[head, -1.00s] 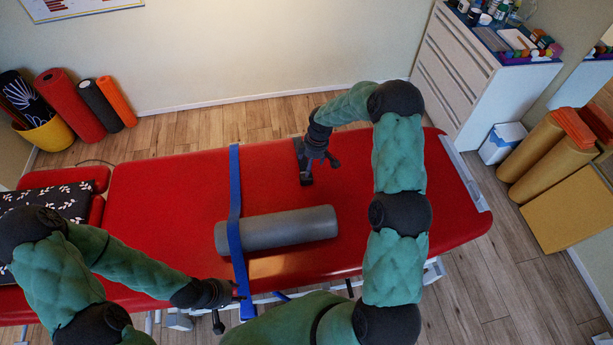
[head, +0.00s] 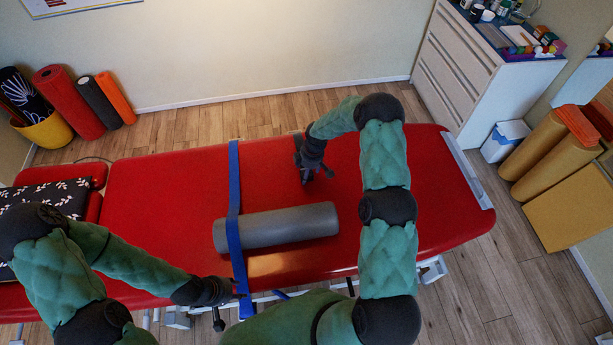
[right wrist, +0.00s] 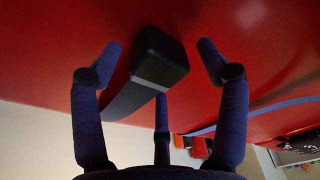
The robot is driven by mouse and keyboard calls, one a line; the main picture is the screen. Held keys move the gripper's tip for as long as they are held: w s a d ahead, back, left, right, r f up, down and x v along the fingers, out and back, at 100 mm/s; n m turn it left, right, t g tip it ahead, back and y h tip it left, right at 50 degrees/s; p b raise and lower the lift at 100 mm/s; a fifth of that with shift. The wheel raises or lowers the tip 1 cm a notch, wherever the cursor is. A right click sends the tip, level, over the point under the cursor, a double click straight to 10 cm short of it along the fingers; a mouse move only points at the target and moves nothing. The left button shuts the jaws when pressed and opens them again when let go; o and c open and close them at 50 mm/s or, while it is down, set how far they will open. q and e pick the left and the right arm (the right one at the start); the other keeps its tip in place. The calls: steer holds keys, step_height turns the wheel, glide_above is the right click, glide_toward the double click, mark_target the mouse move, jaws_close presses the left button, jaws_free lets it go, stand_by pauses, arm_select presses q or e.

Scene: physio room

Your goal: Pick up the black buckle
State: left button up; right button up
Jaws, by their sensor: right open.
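The black buckle (right wrist: 158,60) shows in the right wrist view as a dark block on the red couch top, with a dark strap (right wrist: 125,100) running from it toward the couch's edge. My right gripper (right wrist: 160,65) is open. Its fingers stand apart on both sides of the buckle, with a third finger below it, and I see gaps between the side fingers and the buckle. In the head view my right gripper (head: 316,174) is low over the far side of the couch and largely hides the buckle. My left gripper (head: 230,308) is open and empty at the couch's near edge.
The red couch (head: 165,210) carries a grey roll (head: 285,226) in front of my right gripper. A blue strap (head: 234,190) crosses the couch to the left. A patterned pillow (head: 55,197) lies at the left end. The couch's right end is clear.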

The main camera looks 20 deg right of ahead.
steer(key=shift+a+f, duration=0.1)
steer(key=shift+f, duration=0.65)
steer(key=shift+c, duration=0.3)
steer(key=c, duration=1.2)
